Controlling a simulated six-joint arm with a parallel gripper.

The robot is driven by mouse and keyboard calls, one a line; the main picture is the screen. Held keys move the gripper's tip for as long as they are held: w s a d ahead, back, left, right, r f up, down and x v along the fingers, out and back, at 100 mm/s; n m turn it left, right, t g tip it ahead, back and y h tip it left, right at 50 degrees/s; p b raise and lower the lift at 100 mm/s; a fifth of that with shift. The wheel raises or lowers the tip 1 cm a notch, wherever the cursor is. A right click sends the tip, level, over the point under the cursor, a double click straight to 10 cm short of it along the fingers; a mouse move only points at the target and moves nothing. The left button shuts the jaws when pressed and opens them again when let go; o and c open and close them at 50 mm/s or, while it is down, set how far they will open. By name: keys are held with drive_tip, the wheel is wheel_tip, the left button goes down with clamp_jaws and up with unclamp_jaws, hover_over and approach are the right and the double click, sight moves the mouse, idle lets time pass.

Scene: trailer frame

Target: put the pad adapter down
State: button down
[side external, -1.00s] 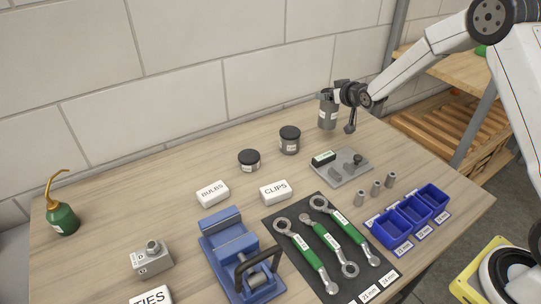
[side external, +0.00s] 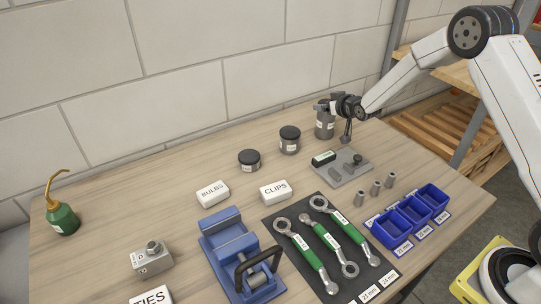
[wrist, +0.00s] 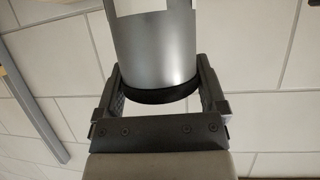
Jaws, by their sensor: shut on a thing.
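The pad adapter appears to be the grey labelled cylinder (side external: 325,128) at the back right of the bench, beside the wall. My gripper (side external: 336,106) reaches in from the right and is shut around its upper part. In the wrist view the grey metal cylinder (wrist: 155,45), with a dark band at one end, sits between the two fingers of my gripper (wrist: 158,75). The cylinder looks upright. Its lower end is at or just above the bench top; I cannot tell if it touches.
A grey fixture plate (side external: 345,176) with small parts stands just in front. Dark jars (side external: 289,140) are to the left. Small metal cylinders (side external: 376,188) and blue bins (side external: 412,216) lie front right. Wrenches rest on a dark mat (side external: 285,250). The bench's back left is clear.

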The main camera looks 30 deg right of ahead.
drive_tip(key=shift+w+r, duration=0.1)
unclamp_jaws()
drive_tip(key=shift+f, duration=0.2)
drive_tip(key=shift+r, duration=0.2)
drive_tip(key=v, duration=1.2)
idle(0.7)
drive_tip(key=s+a+f+g, duration=0.1)
drive_tip(key=s+a+g, duration=0.4)
drive_tip(key=s, duration=0.7)
drive_tip(key=s+a+n+g+y, duration=0.1)
drive_tip(key=s+a+g, duration=0.4)
drive_tip(key=s, duration=0.7)
drive_tip(key=shift+a+f, duration=0.4)
